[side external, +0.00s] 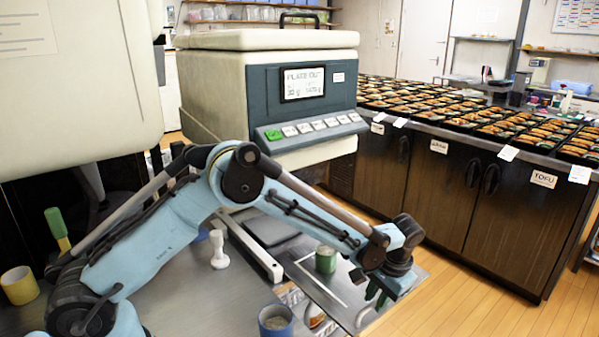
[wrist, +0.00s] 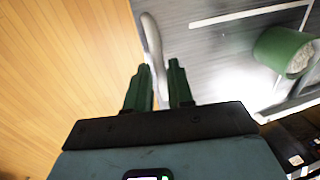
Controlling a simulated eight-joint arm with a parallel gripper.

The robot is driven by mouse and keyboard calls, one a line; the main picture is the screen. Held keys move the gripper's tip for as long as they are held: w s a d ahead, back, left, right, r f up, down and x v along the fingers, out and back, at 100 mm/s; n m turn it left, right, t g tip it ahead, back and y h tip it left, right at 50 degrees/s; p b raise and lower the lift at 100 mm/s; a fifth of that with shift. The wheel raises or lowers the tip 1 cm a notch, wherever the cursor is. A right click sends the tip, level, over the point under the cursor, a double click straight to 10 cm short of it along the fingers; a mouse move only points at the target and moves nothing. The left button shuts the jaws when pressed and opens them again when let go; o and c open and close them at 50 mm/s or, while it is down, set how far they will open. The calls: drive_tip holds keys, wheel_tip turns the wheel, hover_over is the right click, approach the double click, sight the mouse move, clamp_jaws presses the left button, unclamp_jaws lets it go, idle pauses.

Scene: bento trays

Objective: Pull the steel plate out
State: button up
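The steel plate (side external: 335,285) is a flat grey sheet with white lines, lying below and in front of the machine. It also shows in the wrist view (wrist: 215,55). A pale curved handle (wrist: 152,40) runs along its edge on the wood-floor side. My gripper (side external: 378,292) is low over that outer edge. In the wrist view, my gripper's two green fingers (wrist: 159,75) stand apart, with the handle passing between them. I see a narrow gap beside the handle; whether either finger touches it is hard to tell.
A green cup (side external: 325,260) of pale grains stands on the plate. A blue cup (side external: 276,321), a white stamp-like piece (side external: 219,250) and a yellow cup (side external: 19,285) stand on the grey table. The machine (side external: 270,90) rises behind. A counter of trays (side external: 470,120) is at right; wood floor (side external: 450,300) is clear.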

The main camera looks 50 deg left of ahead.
drive_tip(key=shift+o, duration=1.3)
wheel_tip(320, 180, up, 12)
drive_tip(key=d, duration=0.2)
drive_tip(key=shift+d, duration=0.15)
drive_tip(key=shift+f, duration=0.1)
drive_tip(key=s+a+r+t+h, duration=0.2)
drive_tip(key=s+a+r+t, duration=0.1)
drive_tip(key=s+a+r, duration=0.45)
drive_tip(key=s+a+f+t, duration=0.1)
drive_tip(key=s+a+t, duration=0.3)
drive_tip(key=s, duration=0.7)
drive_tip(key=shift+s+f, duration=0.3)
drive_tip(key=shift+f, duration=0.05)
